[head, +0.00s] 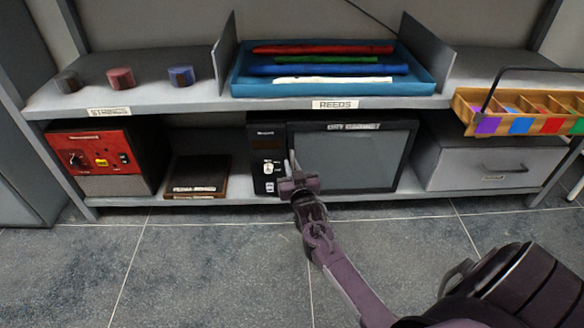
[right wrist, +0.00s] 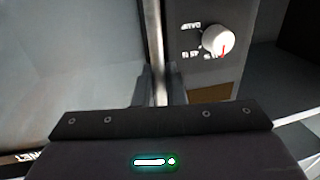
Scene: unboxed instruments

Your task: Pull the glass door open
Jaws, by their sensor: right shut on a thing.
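The glass door (head: 352,160) is the dark-framed grey pane of the dry cabinet on the lower shelf, labelled "DRY CABINET". It looks closed in the head view. My right gripper (head: 294,172) is at the door's left edge, shut on the upright metal door handle (head: 292,158). In the right wrist view the handle (right wrist: 157,50) runs down between the fingers (right wrist: 158,85), with the glass door (right wrist: 70,65) on the left. The gripper body hides the handle's lower part. My left gripper is out of view.
The cabinet's control panel (head: 267,160) with a white knob (right wrist: 218,42) is beside the handle. A red-fronted device (head: 98,155), a dark flat box (head: 198,177) and a grey drawer unit (head: 480,160) share the shelf. The floor in front is clear.

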